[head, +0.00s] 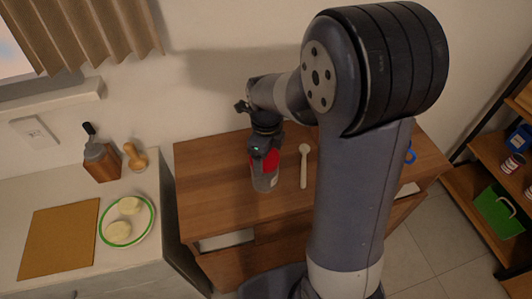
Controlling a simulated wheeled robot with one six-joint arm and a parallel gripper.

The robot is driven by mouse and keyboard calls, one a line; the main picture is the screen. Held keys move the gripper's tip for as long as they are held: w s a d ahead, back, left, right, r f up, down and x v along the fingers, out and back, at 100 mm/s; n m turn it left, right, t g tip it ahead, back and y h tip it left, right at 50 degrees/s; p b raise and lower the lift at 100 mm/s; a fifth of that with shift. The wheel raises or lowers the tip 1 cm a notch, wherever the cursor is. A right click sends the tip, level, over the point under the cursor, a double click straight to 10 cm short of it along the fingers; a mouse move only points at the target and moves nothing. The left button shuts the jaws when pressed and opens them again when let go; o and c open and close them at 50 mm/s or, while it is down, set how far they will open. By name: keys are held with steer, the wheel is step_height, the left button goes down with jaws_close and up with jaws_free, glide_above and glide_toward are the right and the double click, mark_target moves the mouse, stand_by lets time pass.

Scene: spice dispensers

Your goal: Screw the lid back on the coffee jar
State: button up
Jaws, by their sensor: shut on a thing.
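The coffee jar (265,182) stands upright on the wooden cabinet top, with a clear lower part and a red patch above it. My gripper (264,150) points down right over the jar and is shut at its top. The lid is hidden between the fingers and cannot be made out apart from the dark gripper. Whether the lid sits level on the rim cannot be seen.
A pale spoon (304,168) lies just right of the jar. A blue object (410,155) is partly hidden behind my arm. The wooden cabinet top (215,185) is clear left of the jar. A plate (146,231) with pale food is on the left counter.

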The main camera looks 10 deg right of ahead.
steer(key=m, duration=0.4)
steer(key=shift+a+m, duration=0.1)
steer(key=shift+m, duration=1.1)
steer(key=o, duration=0.8)
steer(key=shift+o, duration=0.2)
